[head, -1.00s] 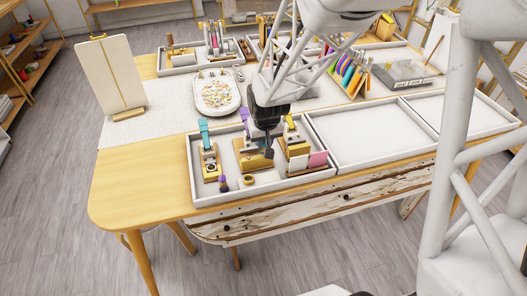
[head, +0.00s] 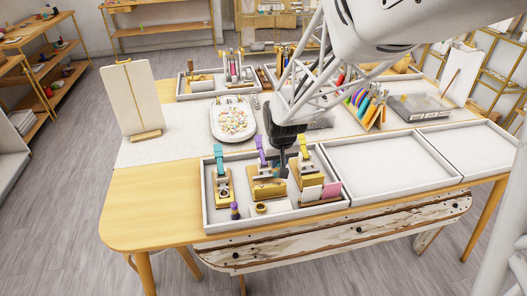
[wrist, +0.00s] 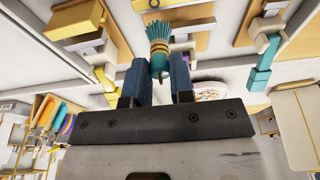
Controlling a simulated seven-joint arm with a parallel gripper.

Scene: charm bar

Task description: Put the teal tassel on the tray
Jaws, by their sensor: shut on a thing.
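The teal tassel (wrist: 160,45) has a fringed skirt and gold bands. It is between the two dark fingers of my gripper (wrist: 157,78), which is shut on it. In the head view my gripper (head: 284,165) hangs over the front left compartment, near the purple and yellow-handled tools; the tassel cannot be made out there. A white rounded tray (head: 213,128) holding many small beads lies on the pale mat behind the gripper. Part of it shows in the wrist view, beyond the right finger.
The compartment (head: 209,205) below holds presses with teal (head: 221,160), purple and yellow handles, a small bottle (head: 235,211) and cards. Empty compartments (head: 385,168) lie to the right. An upright board (head: 128,95) stands at left, and a rack of colored strips (head: 367,105) at back right.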

